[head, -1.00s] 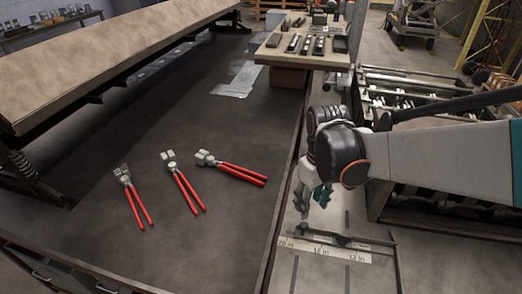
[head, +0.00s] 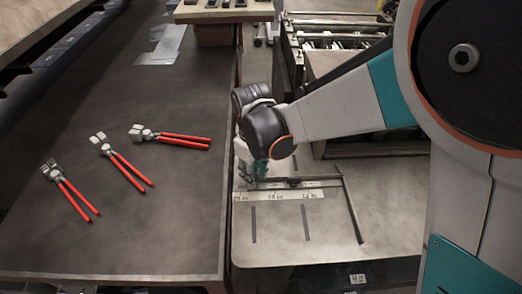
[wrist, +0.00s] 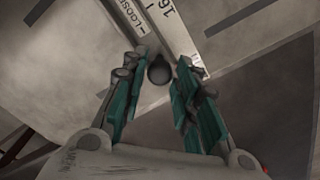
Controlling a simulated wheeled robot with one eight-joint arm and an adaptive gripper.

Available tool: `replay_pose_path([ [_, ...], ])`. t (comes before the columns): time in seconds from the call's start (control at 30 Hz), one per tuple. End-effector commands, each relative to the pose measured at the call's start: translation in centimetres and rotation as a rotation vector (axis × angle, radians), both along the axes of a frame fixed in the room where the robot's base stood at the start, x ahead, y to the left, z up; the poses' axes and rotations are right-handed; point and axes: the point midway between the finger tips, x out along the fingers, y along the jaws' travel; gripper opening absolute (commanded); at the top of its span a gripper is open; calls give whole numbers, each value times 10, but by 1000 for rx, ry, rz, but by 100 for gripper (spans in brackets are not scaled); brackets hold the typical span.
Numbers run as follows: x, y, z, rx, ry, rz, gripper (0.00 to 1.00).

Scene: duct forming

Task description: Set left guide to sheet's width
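A flat worktable (head: 335,235) carries a white inch scale strip (head: 280,195) with marks around 12, 16 and 20. A dark bar (head: 318,181) lies along the strip, and another bar (head: 353,212) runs toward the front at the right. My gripper (head: 250,175) is low over the strip's left end. In the wrist view, my gripper (wrist: 161,66) is open, with a dark round knob (wrist: 159,72) between its fingertips; contact is not clear. I cannot make out which part is the left guide.
A dark bench (head: 130,225) at the left holds red-handled pliers (head: 122,170) and grey sheet pieces (head: 160,45). A small label (head: 357,280), too blurred to read, is below the worktable's front edge. A roller machine (head: 330,40) stands behind.

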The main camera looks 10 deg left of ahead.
Motion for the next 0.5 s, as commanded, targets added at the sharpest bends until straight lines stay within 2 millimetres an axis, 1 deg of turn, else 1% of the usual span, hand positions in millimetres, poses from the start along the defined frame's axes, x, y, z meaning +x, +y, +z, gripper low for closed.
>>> replay_pose_path([
  [0.03, 0, 0, 0, 0, 0, 0, 8],
  [0.07, 0, 0, 0, 0, 0, 0, 2],
  [0.1, 0, 0, 0, 0, 0, 0, 0],
  [0.27, 1, -2, 0, 0, 0, -1, 0],
  [0.37, 5, -14, 0, -1, 0, -3, 0],
  [0.5, 14, -46, 0, -1, 0, -7, 0],
])
